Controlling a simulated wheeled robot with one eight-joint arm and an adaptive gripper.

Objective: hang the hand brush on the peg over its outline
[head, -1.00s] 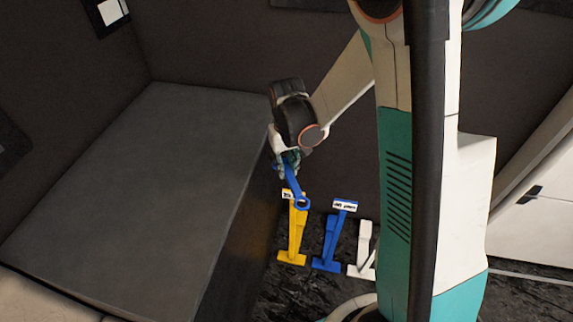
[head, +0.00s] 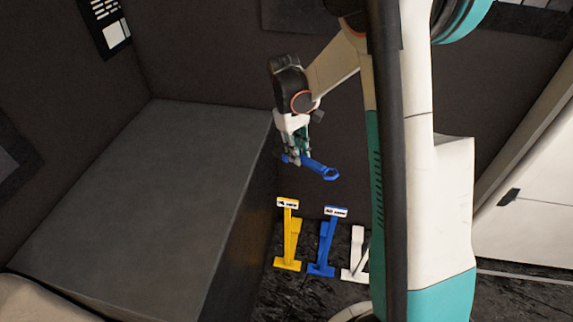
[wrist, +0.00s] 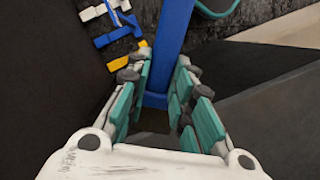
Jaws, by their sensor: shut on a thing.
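In the wrist view, the blue brush (wrist: 172,45) runs between the fingers of my gripper (wrist: 160,95). No bristles can be made out. Below and to the right are a yellow labelled shape (head: 290,240), a blue one (head: 325,245) and a white one (head: 357,257). I cannot tell a peg or the brush's outline among them.
A large dark grey table or block (head: 140,190) fills the left, its right edge close to my gripper. Dark walls (head: 200,50) stand behind. A white cabinet-like body (head: 525,220) is at the right. Dark floor shows below the coloured shapes.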

